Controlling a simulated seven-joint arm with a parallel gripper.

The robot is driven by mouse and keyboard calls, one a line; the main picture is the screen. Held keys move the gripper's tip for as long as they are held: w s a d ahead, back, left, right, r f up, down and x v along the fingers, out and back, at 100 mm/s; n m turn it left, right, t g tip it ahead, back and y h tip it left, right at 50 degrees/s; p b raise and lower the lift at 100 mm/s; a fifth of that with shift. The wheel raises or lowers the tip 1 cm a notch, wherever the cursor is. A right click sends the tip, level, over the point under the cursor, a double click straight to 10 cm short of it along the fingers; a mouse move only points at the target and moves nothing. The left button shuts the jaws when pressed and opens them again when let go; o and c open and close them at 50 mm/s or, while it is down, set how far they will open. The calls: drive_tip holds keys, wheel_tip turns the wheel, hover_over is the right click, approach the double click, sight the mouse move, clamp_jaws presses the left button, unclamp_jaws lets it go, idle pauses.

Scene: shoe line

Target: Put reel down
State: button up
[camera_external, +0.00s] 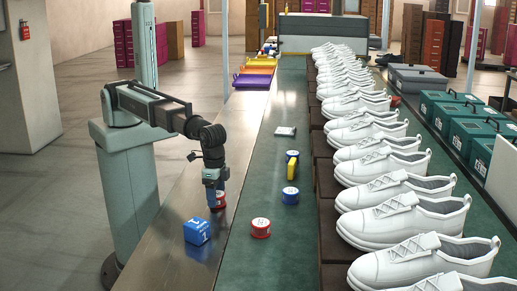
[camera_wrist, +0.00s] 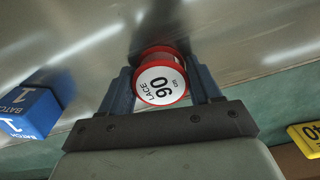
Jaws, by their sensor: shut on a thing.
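My gripper (camera_external: 215,192) points down over the bare metal strip beside the green belt. It is shut on a red reel (camera_external: 220,201), which is at or very near the metal surface; I cannot tell whether it touches. In the wrist view the red reel (camera_wrist: 160,78) sits between the two blue fingers of my gripper (camera_wrist: 162,88), its white label reading "LACE 90 cm" facing the camera. A second red reel (camera_external: 260,228) and a blue reel (camera_external: 290,196) stand on the green belt to the right.
A blue batch block (camera_external: 197,231) stands on the metal strip close by; it also shows in the wrist view (camera_wrist: 35,112). White shoes (camera_external: 400,208) line the right. Coloured trays (camera_external: 252,80) lie farther back.

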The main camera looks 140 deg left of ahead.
drive_tip(key=shift+f, duration=0.1)
drive_tip(key=o, duration=1.1)
drive_tip(key=shift+c, duration=0.2)
wheel_tip(320, 180, up, 12)
